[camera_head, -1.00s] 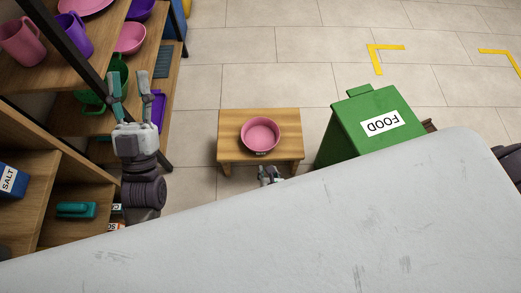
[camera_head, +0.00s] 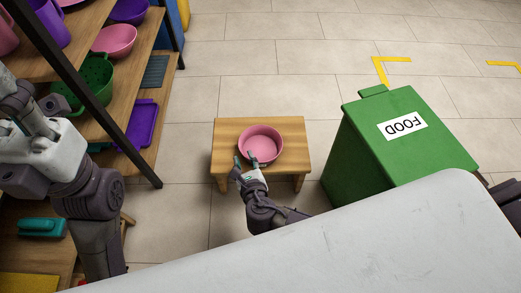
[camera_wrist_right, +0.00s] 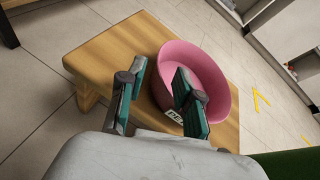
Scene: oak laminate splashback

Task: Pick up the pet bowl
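The pink pet bowl (camera_head: 262,144) stands upright on a small wooden stool (camera_head: 228,134). In the right wrist view the bowl (camera_wrist_right: 208,78) has a small white label low on its near side. My right gripper (camera_head: 244,160) is at the bowl's near left side, open. In the right wrist view its teal-padded fingers (camera_wrist_right: 161,90) are apart; one overlaps the bowl's near wall, the other is left of the bowl over the stool top. I cannot tell whether either touches it. My left gripper (camera_head: 25,125) is at the left edge by the shelves, its fingers partly unclear.
A green bin labelled FOOD (camera_head: 410,160) stands right of the stool. A shelf unit with pink, purple and green kitchenware (camera_head: 115,40) is at the left. My white body surface fills the bottom. Open tiled floor (camera_head: 270,60) lies behind the stool.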

